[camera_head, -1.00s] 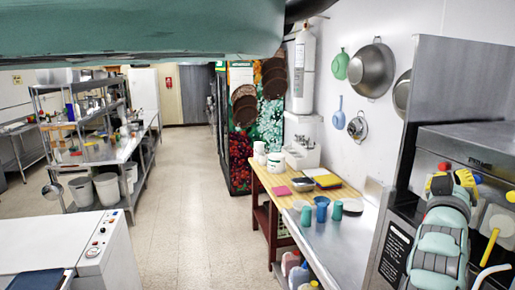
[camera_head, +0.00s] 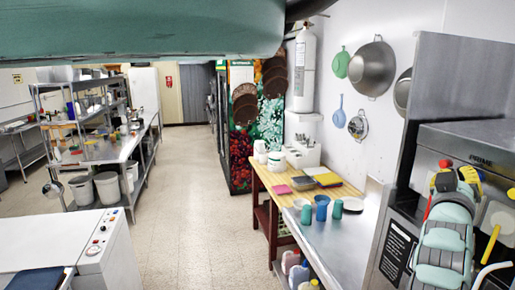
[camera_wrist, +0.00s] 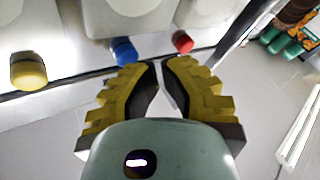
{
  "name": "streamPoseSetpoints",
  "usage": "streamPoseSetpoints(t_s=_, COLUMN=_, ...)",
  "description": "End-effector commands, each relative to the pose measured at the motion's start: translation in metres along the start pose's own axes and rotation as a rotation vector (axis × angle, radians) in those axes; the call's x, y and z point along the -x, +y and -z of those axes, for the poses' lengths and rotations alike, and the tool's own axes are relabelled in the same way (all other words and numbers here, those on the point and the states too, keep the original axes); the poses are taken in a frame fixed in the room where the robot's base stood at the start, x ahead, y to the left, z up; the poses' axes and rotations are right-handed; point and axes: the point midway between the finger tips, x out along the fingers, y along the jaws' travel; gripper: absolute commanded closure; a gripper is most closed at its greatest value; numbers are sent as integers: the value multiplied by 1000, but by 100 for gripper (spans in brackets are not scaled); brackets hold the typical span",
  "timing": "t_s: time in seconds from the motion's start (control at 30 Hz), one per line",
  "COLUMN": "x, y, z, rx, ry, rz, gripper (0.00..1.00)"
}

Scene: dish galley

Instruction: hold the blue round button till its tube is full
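The blue round button (camera_wrist: 124,50) sticks out below a pale panel (camera_wrist: 125,15) in the wrist view, left of my fingertips and apart from them. A red button (camera_wrist: 182,41) is just ahead and right of the tips, and a yellow button (camera_wrist: 28,70) is at far left. My gripper (camera_wrist: 161,64) has yellow ribbed fingers drawn together, with only a thin gap and nothing held. In the head view my gripper (camera_head: 457,178) is at the machine at right. A red tube (camera_head: 428,207) shows left of it and a yellow tube (camera_head: 490,243) right. The blue button and its tube cannot be made out there.
The grey machine (camera_head: 472,142) stands close at right. A steel counter (camera_head: 325,245) holds several cups (camera_head: 321,208) left of it. A wooden table (camera_head: 268,180) stands behind. The aisle floor (camera_head: 180,200) is clear.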

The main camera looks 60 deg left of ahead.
Motion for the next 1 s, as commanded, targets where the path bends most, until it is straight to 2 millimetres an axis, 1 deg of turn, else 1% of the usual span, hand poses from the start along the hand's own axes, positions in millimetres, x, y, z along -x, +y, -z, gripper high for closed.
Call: streamPoseSetpoints(t_s=1.0, x=-8, y=5, z=-4, rx=1, ry=1, rz=-2, gripper=100)
